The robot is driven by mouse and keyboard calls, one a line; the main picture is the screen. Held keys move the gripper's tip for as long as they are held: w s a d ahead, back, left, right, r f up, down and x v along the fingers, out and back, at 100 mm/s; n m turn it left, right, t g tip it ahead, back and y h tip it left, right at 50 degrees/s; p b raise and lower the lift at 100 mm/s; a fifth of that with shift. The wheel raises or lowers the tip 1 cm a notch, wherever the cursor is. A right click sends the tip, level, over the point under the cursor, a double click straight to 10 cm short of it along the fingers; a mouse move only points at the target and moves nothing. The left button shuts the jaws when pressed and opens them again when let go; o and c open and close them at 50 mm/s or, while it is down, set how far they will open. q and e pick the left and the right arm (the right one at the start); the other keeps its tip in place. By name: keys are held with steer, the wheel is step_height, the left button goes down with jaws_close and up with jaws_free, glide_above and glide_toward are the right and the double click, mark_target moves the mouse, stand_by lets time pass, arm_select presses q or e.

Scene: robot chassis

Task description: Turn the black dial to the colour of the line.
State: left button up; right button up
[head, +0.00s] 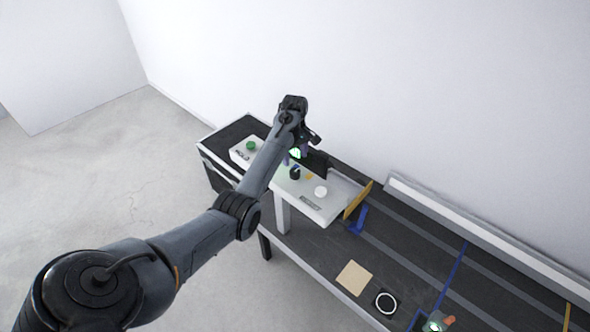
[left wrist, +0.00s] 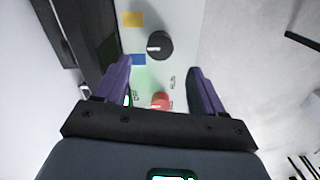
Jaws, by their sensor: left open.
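The black dial (left wrist: 160,45) is on a pale panel in the left wrist view, with a short white mark on its left side. A yellow square (left wrist: 132,19) and a blue square (left wrist: 137,60) lie to its left. The mark faces left, roughly toward the blue square. In the head view the dial (head: 295,173) stands on the white panel (head: 318,210). My left gripper (left wrist: 160,68) is open, its purple fingers apart and empty; the dial is beyond the fingertips. Blue lines (head: 452,272) cross the dark bench.
The panel also has a green button (head: 251,145), a white button (head: 320,191) and a red button (left wrist: 160,99). A tan square (head: 354,278) and a black piece with a white ring (head: 386,302) lie on the bench. A white wall stands behind.

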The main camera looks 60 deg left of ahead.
mark_target(295, 171)
arm_select(q)
step_height(295, 171, down, 8)
steer(key=shift+r, duration=0.15)
stand_by(0.4)
steer(key=c, duration=1)
steer(key=shift+p, duration=0.35)
steer(key=shift+c, duration=0.2)
